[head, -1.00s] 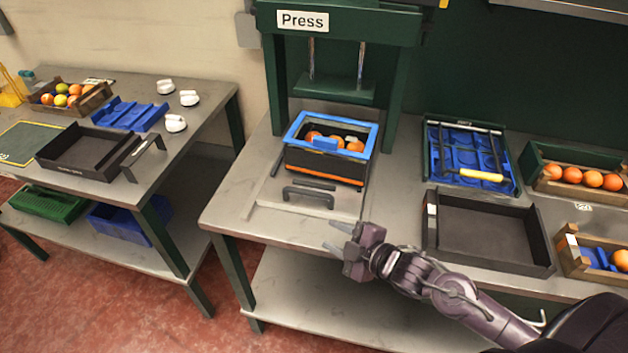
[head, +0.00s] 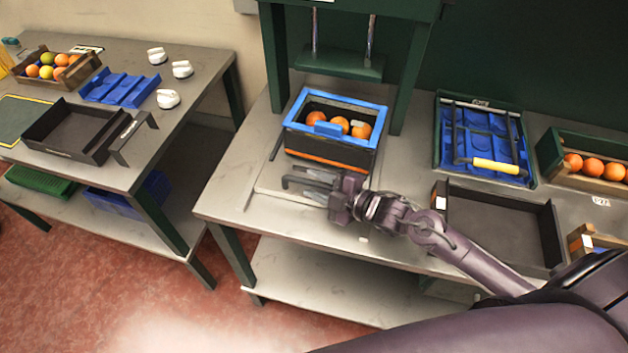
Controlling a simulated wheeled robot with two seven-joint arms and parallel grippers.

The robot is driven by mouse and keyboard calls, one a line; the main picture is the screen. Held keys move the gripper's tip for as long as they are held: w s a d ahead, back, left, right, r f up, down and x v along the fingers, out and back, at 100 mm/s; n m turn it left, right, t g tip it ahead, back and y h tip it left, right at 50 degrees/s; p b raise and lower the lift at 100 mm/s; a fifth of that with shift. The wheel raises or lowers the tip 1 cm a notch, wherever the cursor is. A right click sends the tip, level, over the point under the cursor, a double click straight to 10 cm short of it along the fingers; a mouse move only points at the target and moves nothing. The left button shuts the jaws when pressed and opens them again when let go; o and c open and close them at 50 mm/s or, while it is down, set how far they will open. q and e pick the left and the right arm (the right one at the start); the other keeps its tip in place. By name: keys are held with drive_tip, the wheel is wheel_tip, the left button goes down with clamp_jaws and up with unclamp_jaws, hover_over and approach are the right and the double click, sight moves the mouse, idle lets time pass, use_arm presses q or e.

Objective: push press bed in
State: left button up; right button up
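The press (head: 342,66) is a green frame with a raised plate on two rods. Its bed (head: 270,186) is a flat grey slide standing out toward the front of the table. On the bed sits a black box with a blue rim (head: 372,107), holding several oranges. The bed's dark handle (head: 291,182) is at its front, partly hidden by my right gripper. My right gripper (head: 308,185) has its fingers apart, over or beside the handle; I cannot tell whether they touch it. My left gripper is not in view.
A black tray (head: 505,254) and a blue-lined tray with a yellow-handled tool (head: 497,166) lie right of the press. An orange crate (head: 556,155) is farther right. Another table (head: 190,98) stands at the left, with a gap between.

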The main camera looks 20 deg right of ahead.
drive_tip(key=shift+w+a, duration=0.25)
drive_tip(key=shift+a, duration=0.05)
drive_tip(key=shift+c, duration=0.4)
drive_tip(key=c, duration=0.5)
clamp_jaws()
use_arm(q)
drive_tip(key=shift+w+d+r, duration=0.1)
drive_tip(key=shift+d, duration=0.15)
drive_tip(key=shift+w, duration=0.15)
use_arm(e)
drive_tip(key=shift+f, duration=0.1)
